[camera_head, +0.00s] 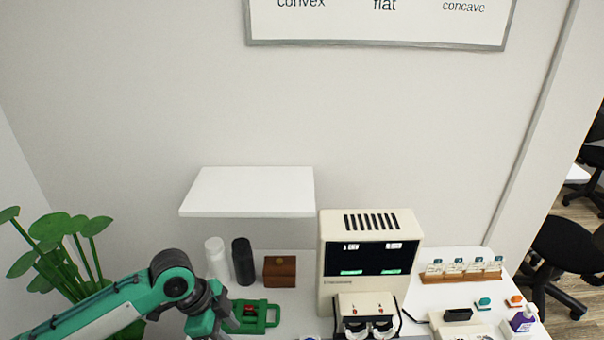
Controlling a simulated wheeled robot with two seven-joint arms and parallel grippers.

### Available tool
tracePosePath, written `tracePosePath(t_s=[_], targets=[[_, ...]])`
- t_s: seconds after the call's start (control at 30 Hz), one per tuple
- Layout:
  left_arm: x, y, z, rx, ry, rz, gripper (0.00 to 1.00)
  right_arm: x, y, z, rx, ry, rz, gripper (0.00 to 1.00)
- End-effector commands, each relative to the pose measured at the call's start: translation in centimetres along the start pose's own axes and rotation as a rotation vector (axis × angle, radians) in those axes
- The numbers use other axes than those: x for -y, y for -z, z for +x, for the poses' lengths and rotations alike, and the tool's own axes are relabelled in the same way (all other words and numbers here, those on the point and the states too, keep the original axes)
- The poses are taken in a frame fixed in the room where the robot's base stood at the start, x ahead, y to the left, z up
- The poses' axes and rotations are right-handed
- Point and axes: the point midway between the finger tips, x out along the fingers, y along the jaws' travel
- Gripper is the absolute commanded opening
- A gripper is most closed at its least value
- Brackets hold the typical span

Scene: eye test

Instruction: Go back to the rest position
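My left arm (105,304) comes in from the lower left, green with dark joints. It bends at a dark joint (175,280) and runs down out of the bottom edge, left of the eye-test machine. The gripper at its end is not visible. My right arm and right gripper do not show in the picture. No held object can be seen.
A beige machine (369,223) with a dark screen stands on the white table (288,310). A white bottle, a black bottle, a wooden box (280,271) and a green case (268,314) are left of it. A rack (460,278) stands right. A shelf (248,190) overhangs.

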Motion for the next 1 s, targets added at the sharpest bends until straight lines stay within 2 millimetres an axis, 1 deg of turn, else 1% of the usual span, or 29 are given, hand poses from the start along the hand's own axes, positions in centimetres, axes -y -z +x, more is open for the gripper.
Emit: tracePosePath(t_s=[0.17, 0.4, 0.57, 0.7, 0.8, 0.9, 1.0], targets=[[-0.8, 0.7, 1.1, -0.014, 0.014, -0.016, 0.32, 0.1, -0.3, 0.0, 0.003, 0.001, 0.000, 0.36], [-2.2, 1.8, 2.7, -0.039, 0.045, -0.057, 0.32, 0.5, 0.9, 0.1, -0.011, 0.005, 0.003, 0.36], [-3.5, 2.7, 3.9, -0.065, 0.077, -0.112, 0.32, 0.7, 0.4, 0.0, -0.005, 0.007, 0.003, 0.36], [-5.0, 3.3, 5.1, -0.097, 0.121, -0.203, 0.32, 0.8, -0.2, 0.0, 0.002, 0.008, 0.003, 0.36], [-6.0, 3.3, 5.8, -0.115, 0.158, -0.287, 0.32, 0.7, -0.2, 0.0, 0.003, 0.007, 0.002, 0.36], [-7.1, 3.0, 6.2, -0.128, 0.196, -0.385, 0.32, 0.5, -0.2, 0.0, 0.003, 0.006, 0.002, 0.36], [-8.3, 2.1, 6.6, -0.134, 0.238, -0.503, 0.32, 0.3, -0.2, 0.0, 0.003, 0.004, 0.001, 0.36]])
